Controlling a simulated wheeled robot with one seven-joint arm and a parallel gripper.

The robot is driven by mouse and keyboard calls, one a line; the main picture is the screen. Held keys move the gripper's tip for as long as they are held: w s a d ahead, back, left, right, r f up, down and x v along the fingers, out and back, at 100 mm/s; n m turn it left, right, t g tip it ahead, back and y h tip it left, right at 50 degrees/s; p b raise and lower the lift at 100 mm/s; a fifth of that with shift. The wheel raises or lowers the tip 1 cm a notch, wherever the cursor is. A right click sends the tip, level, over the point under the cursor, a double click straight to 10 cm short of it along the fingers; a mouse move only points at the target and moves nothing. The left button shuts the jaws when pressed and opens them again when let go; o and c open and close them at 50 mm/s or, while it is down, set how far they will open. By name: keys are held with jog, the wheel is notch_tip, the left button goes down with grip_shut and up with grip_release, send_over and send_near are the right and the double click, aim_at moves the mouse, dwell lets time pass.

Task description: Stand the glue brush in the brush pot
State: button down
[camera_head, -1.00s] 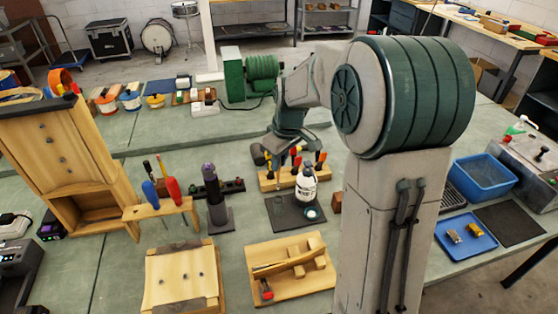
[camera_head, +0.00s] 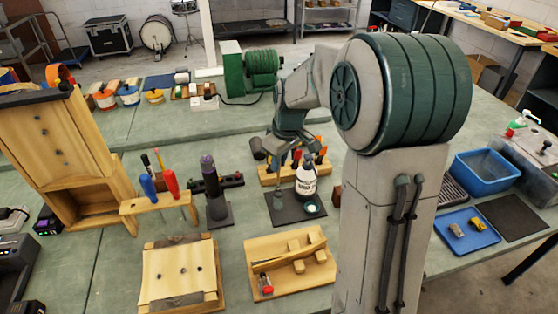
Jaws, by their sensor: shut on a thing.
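My gripper (camera_head: 276,160) is at mid-bench, seen from behind and partly hidden by my own arm. Its fingers are small and dark here. It appears shut on the glue brush (camera_head: 278,199), a thin greyish thing showing below it, over the left part of a dark mat (camera_head: 292,218). I cannot tell whether the brush tip touches the mat. A white bottle with a dark cap (camera_head: 307,182) stands on the mat to the right of the brush. A small round pale-and-teal dish (camera_head: 312,208) sits in front of the bottle. I cannot clearly make out which vessel is the brush pot.
A wooden tool rack (camera_head: 268,176) stands behind the mat. A dark upright cylinder (camera_head: 211,190) and a screwdriver stand (camera_head: 160,204) are to the left. A wooden tray (camera_head: 254,253) lies in front. A blue bin (camera_head: 484,177) is at the right, beyond my arm.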

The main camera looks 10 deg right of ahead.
aim_at(279, 178)
jog(key=shift+f, duration=0.15)
jog(key=shift+f+b, duration=2.65)
jog(key=shift+f, duration=0.55)
jog(key=c, duration=1.3)
grip_release()
jog(key=shift+c, duration=0.2)
notch_tip(279, 178, up, 14)
jog(key=s+d, duration=0.1)
jog(key=s, duration=0.1)
jog(key=shift+d+f, duration=0.15)
jog(key=shift+d, duration=0.15)
